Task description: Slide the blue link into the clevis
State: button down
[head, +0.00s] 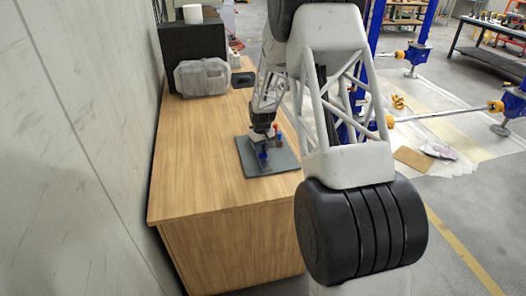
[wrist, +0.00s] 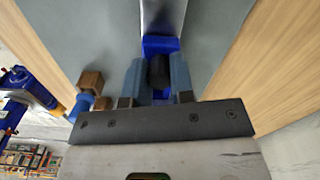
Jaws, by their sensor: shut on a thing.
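My gripper (wrist: 157,70) points down over the grey plate on the table. Its two blue-grey fingers are shut on a blue piece, which I take to be the blue link (wrist: 160,45). A dark round part sits between the fingers in front of the blue. A pale metallic bar (wrist: 163,14) runs up from the blue piece to the top edge of the wrist view. In the head view, my gripper (head: 261,143) is low over the plate, with blue (head: 263,156) showing just below it. I cannot make out the clevis clearly or tell whether the link touches it.
The grey plate (head: 280,163) lies on a wooden table (head: 195,165). A brown block (wrist: 91,82) and a blue part stand left of my fingers in the wrist view. A small red-topped part (head: 276,127) stands beside my gripper. A grey case (head: 202,78) is farther back. The near table is clear.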

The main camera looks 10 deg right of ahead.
jog(key=c, duration=1)
grip_release()
jog(key=shift+r, duration=0.15)
jog(key=shift+r, duration=3.75)
